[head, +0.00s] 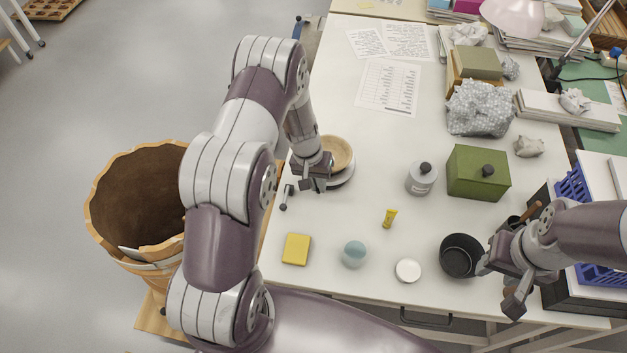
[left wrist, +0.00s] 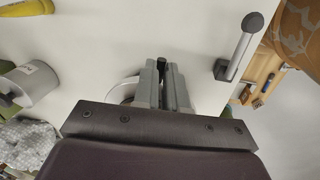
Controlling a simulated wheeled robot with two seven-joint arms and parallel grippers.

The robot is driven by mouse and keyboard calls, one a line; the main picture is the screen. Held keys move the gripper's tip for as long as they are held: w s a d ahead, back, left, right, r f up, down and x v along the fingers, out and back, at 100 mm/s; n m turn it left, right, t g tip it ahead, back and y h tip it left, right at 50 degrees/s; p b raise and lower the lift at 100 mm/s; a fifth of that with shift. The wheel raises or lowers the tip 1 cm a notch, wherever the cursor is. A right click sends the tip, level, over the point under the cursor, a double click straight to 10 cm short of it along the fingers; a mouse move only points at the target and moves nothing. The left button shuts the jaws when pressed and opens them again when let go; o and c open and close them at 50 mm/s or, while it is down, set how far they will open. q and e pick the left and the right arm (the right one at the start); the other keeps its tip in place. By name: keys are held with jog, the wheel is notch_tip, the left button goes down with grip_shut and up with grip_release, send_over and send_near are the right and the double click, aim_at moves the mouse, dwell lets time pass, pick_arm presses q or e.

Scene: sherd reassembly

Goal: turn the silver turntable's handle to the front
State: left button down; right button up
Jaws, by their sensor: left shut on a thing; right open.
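The silver turntable (head: 346,180) stands near the left edge of the table, with a tan bowl (head: 338,152) on it. My left gripper (head: 313,185) is at the turntable's front left side, pointing down. In the left wrist view its fingers (left wrist: 168,68) are closed on a thin dark piece, which I take for the turntable's handle; the fingers hide most of it. A sliver of the turntable's pale rim (left wrist: 124,82) shows beside them. My right gripper (head: 498,288) is open and empty, beside the black pot (head: 459,256) at the front right.
A yellow block (head: 296,249), blue-green ball (head: 354,253), white lid (head: 408,270), yellow tube (head: 389,218), grey canister (head: 421,179) and green box (head: 478,173) stand around. A wooden barrel (head: 135,205) is left.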

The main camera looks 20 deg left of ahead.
pick_arm(q)
jog(key=shift+w+d+r+n, duration=0.1)
jog(key=shift+w+d+n, duration=0.1)
jog(key=shift+d+n, duration=0.25)
jog(key=shift+n, duration=0.15)
dwell(0.3)
jog(key=c, duration=1.3)
grip_release()
jog(key=shift+o, duration=0.6)
jog(key=shift+s, duration=0.1)
notch_tip(320, 180, up, 12)
jog(key=a, duration=0.2)
jog(key=shift+s+a+r+b, duration=0.2)
jog(key=shift+s+b, duration=0.1)
jog(key=shift+b, duration=0.05)
